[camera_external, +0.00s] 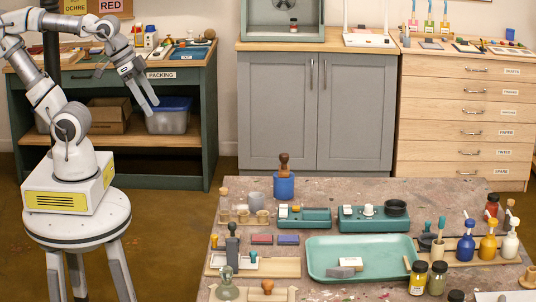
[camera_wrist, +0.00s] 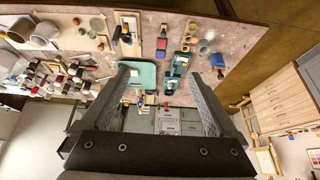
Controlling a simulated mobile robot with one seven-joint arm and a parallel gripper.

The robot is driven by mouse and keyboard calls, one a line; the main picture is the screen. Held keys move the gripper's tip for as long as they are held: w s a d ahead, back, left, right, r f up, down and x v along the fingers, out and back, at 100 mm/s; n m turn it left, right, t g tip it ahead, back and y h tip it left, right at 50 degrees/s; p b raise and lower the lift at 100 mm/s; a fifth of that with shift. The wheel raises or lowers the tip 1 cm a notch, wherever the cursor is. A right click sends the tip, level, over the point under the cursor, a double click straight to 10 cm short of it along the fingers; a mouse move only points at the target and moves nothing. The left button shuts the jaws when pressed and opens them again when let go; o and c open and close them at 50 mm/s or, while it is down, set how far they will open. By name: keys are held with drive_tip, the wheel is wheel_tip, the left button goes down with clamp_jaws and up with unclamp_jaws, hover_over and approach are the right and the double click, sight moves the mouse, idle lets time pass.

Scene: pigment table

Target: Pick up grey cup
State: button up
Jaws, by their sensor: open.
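The table shows beyond the fingers in that view, but I cannot surely pick out the grey cup among the small things there.
Small wooden cups (camera_external: 243,217) stand close in front of the grey cup. Two teal boxes (camera_external: 304,218) are to its right, and a teal tray (camera_external: 325,272) lies nearer the front. Bottles (camera_external: 466,246) stand at the table's right. A grey cabinet (camera_external: 290,110) is behind.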

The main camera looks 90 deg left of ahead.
drive_tip(key=w+a+f+t+y+b, duration=0.1)
drive_tip(key=w+a+f+y, duration=0.1)
drive_tip(key=w+a+f, duration=0.4)
drive_tip(key=w+a+f+m+y+b, duration=0.1)
drive_tip(key=w+a+f+b, duration=0.15)
drive_tip(key=a, duration=0.55)
drive_tip(key=w+a+f+t+y+b, duration=0.1)
drive_tip(key=w+a+f+y, duration=0.1)
drive_tip(key=w+a+f, duration=0.4)
drive_tip(key=m+t+h+b, duration=0.1)
drive_tip(key=t+h+b, duration=0.5)
drive_tip(key=h+b, duration=0.15)
approach(256, 201)
drive_tip(key=w+f, duration=0.1)
drive_tip(key=w+a+f, duration=0.1)
drive_tip(key=w+f, duration=0.1)
drive_tip(key=w, duration=0.1)
drive_tip(key=shift+a+f+p, duration=0.3)
drive_tip(key=shift+a, duration=0.05)
drive_tip(key=shift+r+b+x, duration=0.2)
drive_tip(key=shift+b+x, duration=0.1)
drive_tip(key=shift+x, duration=1.05)
drive_tip(key=shift+r+b+x, duration=0.15)
drive_tip(key=shift+b+x, duration=0.1)
drive_tip(key=shift+x, duration=1.1)
drive_tip(key=shift+r, duration=0.1)
drive_tip(key=c, duration=1.5)
